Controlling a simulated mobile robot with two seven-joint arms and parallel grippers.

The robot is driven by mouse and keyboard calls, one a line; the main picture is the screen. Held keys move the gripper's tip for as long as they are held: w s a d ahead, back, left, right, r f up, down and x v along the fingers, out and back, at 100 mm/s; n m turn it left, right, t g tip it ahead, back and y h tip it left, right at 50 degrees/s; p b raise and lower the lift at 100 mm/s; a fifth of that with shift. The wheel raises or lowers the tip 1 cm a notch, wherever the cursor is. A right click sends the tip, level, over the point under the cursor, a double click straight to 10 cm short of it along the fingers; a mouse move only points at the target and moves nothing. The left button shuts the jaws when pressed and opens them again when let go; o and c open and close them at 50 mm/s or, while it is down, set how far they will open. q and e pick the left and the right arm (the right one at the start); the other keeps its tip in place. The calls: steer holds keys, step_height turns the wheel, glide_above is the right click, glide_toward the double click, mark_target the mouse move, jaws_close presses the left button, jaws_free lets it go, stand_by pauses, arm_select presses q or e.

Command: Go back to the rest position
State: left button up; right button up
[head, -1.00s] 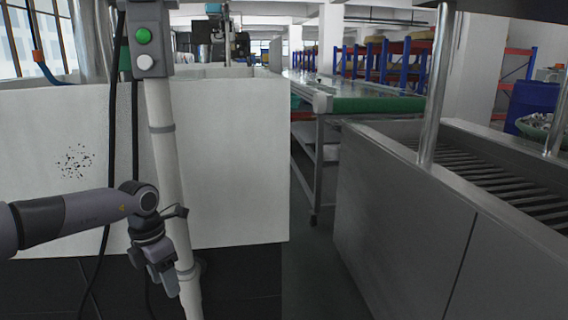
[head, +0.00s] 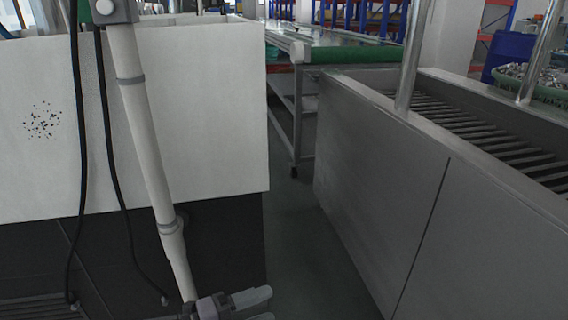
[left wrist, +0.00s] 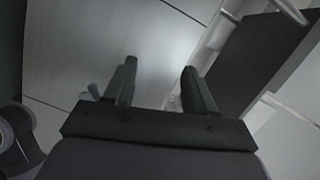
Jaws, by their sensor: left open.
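My left gripper (head: 258,306) shows at the bottom edge of the head view, low in front of the dark base of the white tank and close to the foot of the pale pole. In the left wrist view its two dark fingers (left wrist: 160,88) stand apart with nothing between them. The rest of my left arm is mostly below the head view. My right gripper is not in either view.
A white tank (head: 190,130) on a dark base stands at left, with a pale pole (head: 140,120) and black cables in front. A grey metal tank (head: 390,180) with a slatted top stands at right. A floor gap (head: 295,240) runs between them. A green-topped table (head: 345,55) stands behind.

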arm_select(q)
steer(key=s+a+f+n+t+y, duration=0.1)
steer(key=s+a+f+n+y, duration=0.35)
steer(key=a+n, duration=0.3)
steer(key=s+a+f+n+y, duration=0.35)
steer(key=s+a+n, duration=0.25)
steer(key=a, duration=0.2)
steer(key=s+a+f+n+t+y, duration=0.1)
steer(key=s+a+f+n+y, duration=0.35)
steer(key=a+n, duration=0.25)
steer(key=w+d+r+n, duration=0.1)
steer(key=d+r+n, duration=0.1)
steer(key=d+n, duration=0.5)
step_height(320, 180, up, 15)
steer(key=m+p, duration=0.2)
steer(key=p, duration=1.7)
steer(key=shift+s+r+t+y, duration=0.15)
steer(key=shift+s+t+y, duration=0.2)
steer(key=shift+s, duration=0.1)
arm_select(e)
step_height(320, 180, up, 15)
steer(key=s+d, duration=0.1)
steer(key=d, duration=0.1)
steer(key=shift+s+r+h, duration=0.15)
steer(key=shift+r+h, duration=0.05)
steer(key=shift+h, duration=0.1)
